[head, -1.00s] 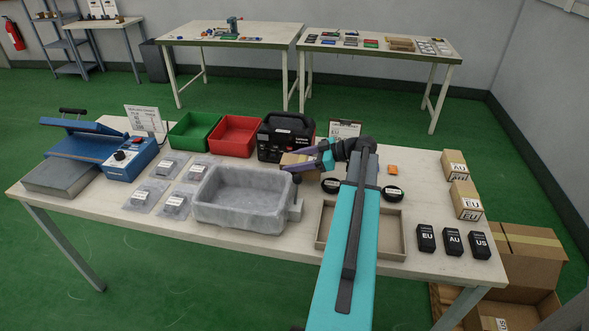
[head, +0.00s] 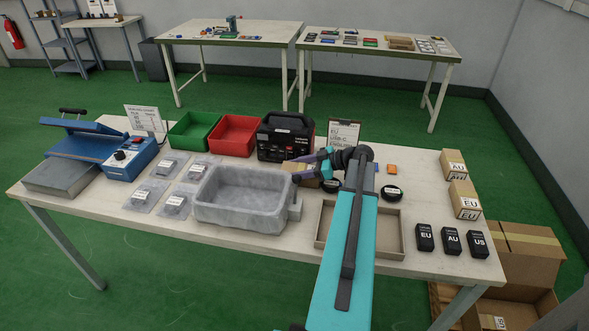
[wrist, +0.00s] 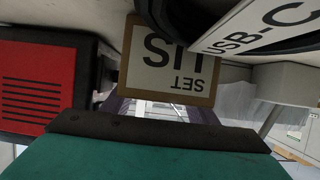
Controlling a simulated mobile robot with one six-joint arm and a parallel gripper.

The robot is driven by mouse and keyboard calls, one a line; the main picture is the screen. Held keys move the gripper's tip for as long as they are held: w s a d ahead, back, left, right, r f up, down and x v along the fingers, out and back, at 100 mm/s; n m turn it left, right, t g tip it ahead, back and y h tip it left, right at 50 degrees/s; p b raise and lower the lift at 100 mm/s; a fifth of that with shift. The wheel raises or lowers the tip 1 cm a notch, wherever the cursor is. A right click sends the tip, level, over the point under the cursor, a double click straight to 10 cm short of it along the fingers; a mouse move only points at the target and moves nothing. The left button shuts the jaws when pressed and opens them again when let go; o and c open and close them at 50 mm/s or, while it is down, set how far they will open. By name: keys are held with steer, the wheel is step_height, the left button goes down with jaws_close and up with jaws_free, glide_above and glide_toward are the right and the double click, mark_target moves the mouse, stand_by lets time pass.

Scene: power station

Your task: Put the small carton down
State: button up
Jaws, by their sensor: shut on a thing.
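The small carton (head: 296,167) is brown cardboard and is held in my gripper (head: 312,165), to the right of the grey basin and in front of the black and red power station (head: 285,137). In the wrist view the carton (wrist: 168,58) shows a white label reading "US SET" upside down. From the head view I cannot tell whether its underside touches the table.
A black round piece labelled "USB-C" (wrist: 265,25) is close to the carton in the wrist view. A grey basin (head: 243,213), an open shallow tray (head: 392,236), a red bin (head: 235,134) and a sign (head: 344,132) stand nearby. Two cartons (head: 465,200) stand at the right.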

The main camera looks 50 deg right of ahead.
steer(key=shift+f, duration=0.1)
steer(key=o, duration=1.3)
steer(key=shift+r, duration=0.2)
steer(key=shift+s+d, duration=0.25)
steer(key=shift+s, duration=0.05)
steer(key=b+v, duration=0.2)
steer(key=v, duration=0.8)
steer(key=shift+s+d+r+b, duration=0.15)
steer(key=shift+s+b, duration=0.1)
steer(key=shift+b, duration=0.15)
steer(key=shift+s+d+r, duration=0.1)
steer(key=shift+s+r, duration=0.1)
steer(key=shift+s, duration=0.1)
steer(key=shift+c, duration=1.3)
